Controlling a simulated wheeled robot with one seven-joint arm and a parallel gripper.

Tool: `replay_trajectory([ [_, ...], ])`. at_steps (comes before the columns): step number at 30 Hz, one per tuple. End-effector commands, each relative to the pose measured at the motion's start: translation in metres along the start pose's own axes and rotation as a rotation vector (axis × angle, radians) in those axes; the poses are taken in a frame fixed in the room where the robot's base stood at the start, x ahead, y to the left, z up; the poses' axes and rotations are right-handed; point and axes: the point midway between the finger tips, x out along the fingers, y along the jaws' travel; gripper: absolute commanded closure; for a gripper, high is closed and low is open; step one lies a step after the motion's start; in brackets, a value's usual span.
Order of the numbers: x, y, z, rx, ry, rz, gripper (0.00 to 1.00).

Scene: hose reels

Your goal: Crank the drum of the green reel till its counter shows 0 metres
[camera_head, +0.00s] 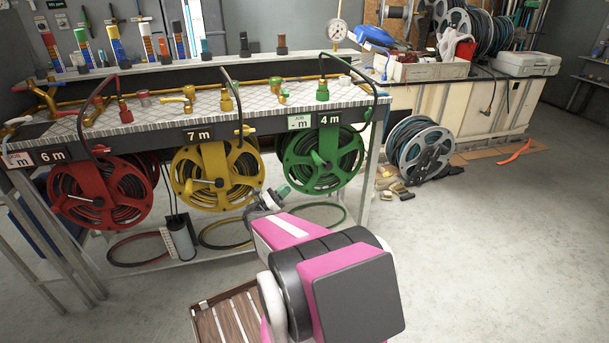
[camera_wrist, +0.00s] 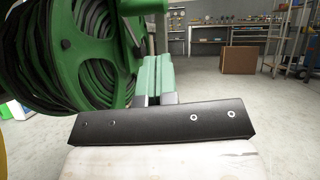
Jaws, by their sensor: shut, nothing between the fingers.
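The green reel (camera_head: 324,158) hangs under the right part of the bench, wound with dark hose. Its counter (camera_head: 329,118) reads 4 m. A job card (camera_head: 299,122) beside it shows "- m". My gripper (camera_head: 283,190) is at the reel's lower left, its green fingers together and empty. In the wrist view the green reel (camera_wrist: 75,50) fills the upper left, and my gripper (camera_wrist: 157,66) points past its right side. I cannot clearly make out the crank handle, or whether the fingers touch the reel.
The yellow reel (camera_head: 217,172), counter 7 m, hangs close left of my gripper; the red reel (camera_head: 100,190), counter 6 m, is farther left. A grey canister (camera_head: 180,238) stands on the lower shelf. A grey reel (camera_head: 424,151) stands on the floor right.

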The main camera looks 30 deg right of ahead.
Motion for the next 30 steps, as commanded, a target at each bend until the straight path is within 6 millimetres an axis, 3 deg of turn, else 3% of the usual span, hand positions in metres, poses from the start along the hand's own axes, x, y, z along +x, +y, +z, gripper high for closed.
replay_trajectory([
  [5, 0.021, -0.001, 0.0, -0.001, 0.001, -0.003, 1.0],
  [21, 0.116, -0.001, 0.0, -0.001, 0.002, -0.003, 1.0],
  [30, 0.137, 0.0, 0.0, 0.0, 0.002, -0.001, 1.0],
])
